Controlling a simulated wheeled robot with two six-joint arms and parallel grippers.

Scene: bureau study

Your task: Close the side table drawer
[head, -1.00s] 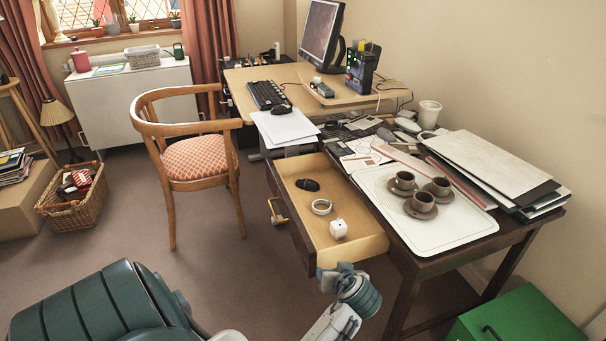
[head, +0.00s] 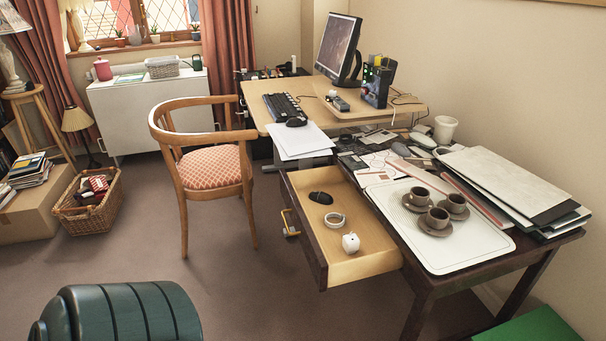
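The side table (head: 408,236) is dark wood and stands at the right in the head view. Its drawer (head: 368,264) is pulled out toward the left, with a light wood inside and a dark front. A brass-coloured handle (head: 289,222) is on the drawer front. Neither gripper shows in the head view; only a dark green part of my own body shows at the bottom left.
A wooden armchair (head: 213,168) stands left of the drawer. The tabletop holds a white tray (head: 467,247) with several brown cups and saucers, and stacked folders (head: 510,185). A green box (head: 535,328) is at the bottom right. The floor (head: 240,285) before the drawer is clear.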

